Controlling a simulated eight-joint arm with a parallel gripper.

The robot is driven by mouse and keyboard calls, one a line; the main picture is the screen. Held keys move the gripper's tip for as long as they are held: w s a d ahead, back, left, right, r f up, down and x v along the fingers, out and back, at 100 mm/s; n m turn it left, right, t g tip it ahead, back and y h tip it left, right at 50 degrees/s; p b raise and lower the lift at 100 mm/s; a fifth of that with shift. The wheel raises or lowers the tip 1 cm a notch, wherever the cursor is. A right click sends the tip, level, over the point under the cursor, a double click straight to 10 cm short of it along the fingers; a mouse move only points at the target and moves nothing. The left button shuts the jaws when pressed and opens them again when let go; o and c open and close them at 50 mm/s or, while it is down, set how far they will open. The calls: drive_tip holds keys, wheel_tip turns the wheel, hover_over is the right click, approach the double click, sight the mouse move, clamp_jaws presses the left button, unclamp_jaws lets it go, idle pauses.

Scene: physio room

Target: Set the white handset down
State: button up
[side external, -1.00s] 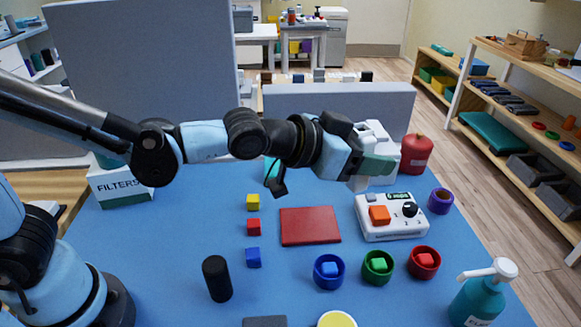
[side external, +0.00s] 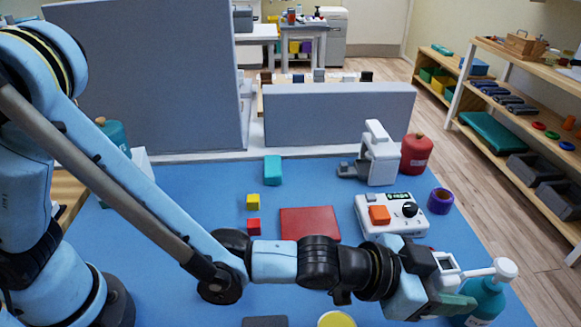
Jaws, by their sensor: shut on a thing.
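My gripper (side external: 437,296) is at the lower right, low over the front of the blue table. It is shut on the white handset (side external: 446,262), of which only a white upper end with a dark opening shows above the fingers. The rest of the handset is hidden by the gripper, so I cannot tell whether it touches the table. The gripper and handset overlap the teal pump bottle (side external: 487,296) in the picture; I cannot tell the gap between them.
A white control box (side external: 391,222) with an orange button and black knob lies behind my gripper. Further back are a white stand (side external: 381,158) and a red bottle (side external: 416,156). A purple ring (side external: 440,201), red pad (side external: 309,223) and small cubes lie around. My arm covers the front middle.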

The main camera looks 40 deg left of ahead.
drive_tip(key=shift+f, duration=2.15)
drive_tip(key=shift+f, duration=0.15)
drive_tip(key=shift+f, duration=0.35)
drive_tip(key=shift+f, duration=0.1)
drive_tip(key=o, duration=1.1)
